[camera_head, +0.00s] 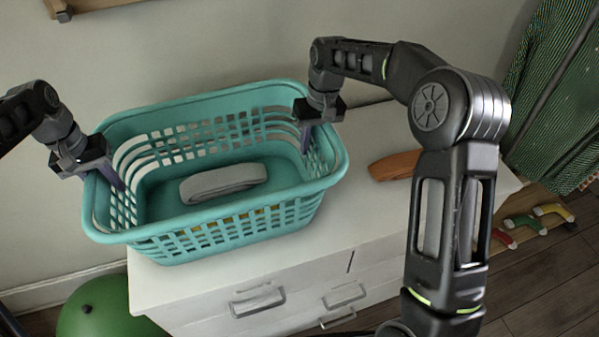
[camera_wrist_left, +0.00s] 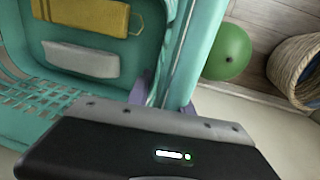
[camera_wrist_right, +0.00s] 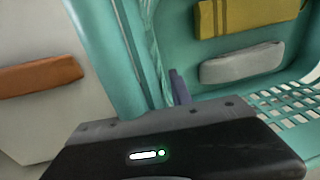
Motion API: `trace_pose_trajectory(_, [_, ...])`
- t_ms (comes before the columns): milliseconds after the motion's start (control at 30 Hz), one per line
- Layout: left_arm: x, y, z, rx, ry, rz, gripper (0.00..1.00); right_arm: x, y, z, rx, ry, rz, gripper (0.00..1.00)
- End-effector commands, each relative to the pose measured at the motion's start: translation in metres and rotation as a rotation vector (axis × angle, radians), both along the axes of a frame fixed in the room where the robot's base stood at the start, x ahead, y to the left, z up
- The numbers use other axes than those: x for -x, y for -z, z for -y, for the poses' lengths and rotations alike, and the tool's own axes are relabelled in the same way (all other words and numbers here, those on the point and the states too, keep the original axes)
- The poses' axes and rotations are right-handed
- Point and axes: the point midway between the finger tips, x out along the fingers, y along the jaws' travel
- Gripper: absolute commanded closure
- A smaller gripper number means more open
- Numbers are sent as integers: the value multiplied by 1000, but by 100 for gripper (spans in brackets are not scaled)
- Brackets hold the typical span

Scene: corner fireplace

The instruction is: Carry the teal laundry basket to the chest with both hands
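The teal laundry basket (camera_head: 225,226) is upright over the white chest (camera_head: 372,228), its left end past the chest's left edge. I cannot tell whether its bottom touches the top. A grey folded cloth (camera_head: 224,183) lies inside, and a yellow one (camera_wrist_left: 88,15) shows in the left wrist view. My left gripper (camera_head: 110,178) is at the basket's left end, fingers on both sides of the wall, shut on it. My right gripper (camera_head: 307,138) is at the right end, one finger inside the basket, the other hidden, and looks shut on that wall.
An orange-brown object (camera_head: 395,165) lies on the chest right of the basket. A green ball (camera_head: 103,308) is on the floor at left. A woven basket (camera_wrist_left: 297,70) stands near it. Green striped fabric (camera_head: 555,95) hangs at right above colourful items (camera_head: 525,223) on the floor.

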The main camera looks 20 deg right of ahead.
Motion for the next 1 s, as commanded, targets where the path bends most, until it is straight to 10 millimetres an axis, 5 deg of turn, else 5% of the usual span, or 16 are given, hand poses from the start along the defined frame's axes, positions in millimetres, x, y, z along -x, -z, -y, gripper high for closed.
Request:
trace_pose_trajectory(333, [-1,-51,-6,1,-1,2,74,0,0,0,0,0,0,74])
trace_pose_trajectory(767, [0,-55,-7,0,0,1,74,0,-1,0,0,0,1,74])
trace_pose_trajectory(1000, [0,-55,-7,0,0,0,74,-1,-25,3,0,0,2,74])
